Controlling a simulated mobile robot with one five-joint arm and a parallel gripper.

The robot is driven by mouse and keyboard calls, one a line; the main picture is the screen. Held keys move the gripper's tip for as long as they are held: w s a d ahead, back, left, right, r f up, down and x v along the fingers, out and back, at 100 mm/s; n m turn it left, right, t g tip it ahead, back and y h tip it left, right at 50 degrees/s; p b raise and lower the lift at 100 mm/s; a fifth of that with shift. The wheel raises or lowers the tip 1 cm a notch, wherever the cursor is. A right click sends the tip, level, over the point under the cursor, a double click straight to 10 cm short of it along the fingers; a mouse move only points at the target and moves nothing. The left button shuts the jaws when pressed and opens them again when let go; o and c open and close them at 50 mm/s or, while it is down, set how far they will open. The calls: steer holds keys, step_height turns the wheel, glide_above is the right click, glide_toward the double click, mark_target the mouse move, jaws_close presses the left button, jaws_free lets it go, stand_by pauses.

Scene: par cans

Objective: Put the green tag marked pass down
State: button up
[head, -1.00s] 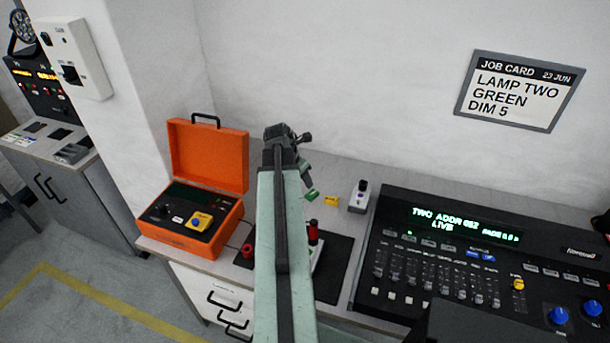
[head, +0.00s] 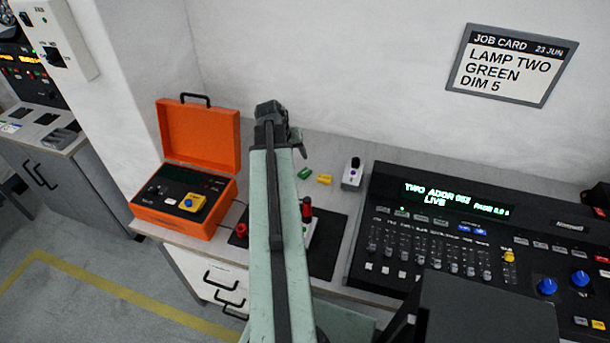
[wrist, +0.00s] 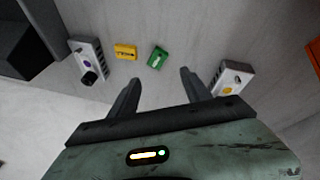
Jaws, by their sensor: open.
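The green tag (head: 304,173) lies on the grey bench top, left of a yellow tag (head: 324,179) in the head view. In the wrist view the green tag (wrist: 158,57) lies beyond and between my two fingertips, with a light mark on it too small to read. The yellow tag (wrist: 126,51) is beside it, a small gap apart. My gripper (wrist: 160,84) is open and empty, and neither finger touches a tag. In the head view my arm hides part of the bench, and the fingers are mostly hidden.
A small box with a black knob (head: 353,173) stands right of the tags. A lighting console (head: 440,215) fills the right. An open orange case (head: 185,215) is at the left. A dark mat (head: 328,245) with red-topped items lies in front. A job card (head: 512,64) hangs on the wall.

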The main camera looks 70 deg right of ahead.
mark_target(304, 172)
steer(key=f+m+b, duration=0.1)
steer(key=m, duration=0.1)
steer(key=d+f+m+b, duration=0.1)
steer(key=m, duration=0.2)
steer(key=f+m+b, duration=0.1)
steer(key=m, duration=0.2)
steer(key=shift+s+d+f, duration=0.2)
steer(key=shift+s+f, duration=0.05)
steer(key=shift+s, duration=0.15)
steer(key=b+x, duration=0.7)
steer(key=x, duration=0.1)
steer(key=shift+s+a+b, duration=0.1)
steer(key=shift+a+b, duration=0.05)
steer(key=shift+b, duration=0.15)
steer(key=shift+r, duration=0.2)
jaws_close()
step_height(304, 172, up, 10)
steer(key=p, duration=1)
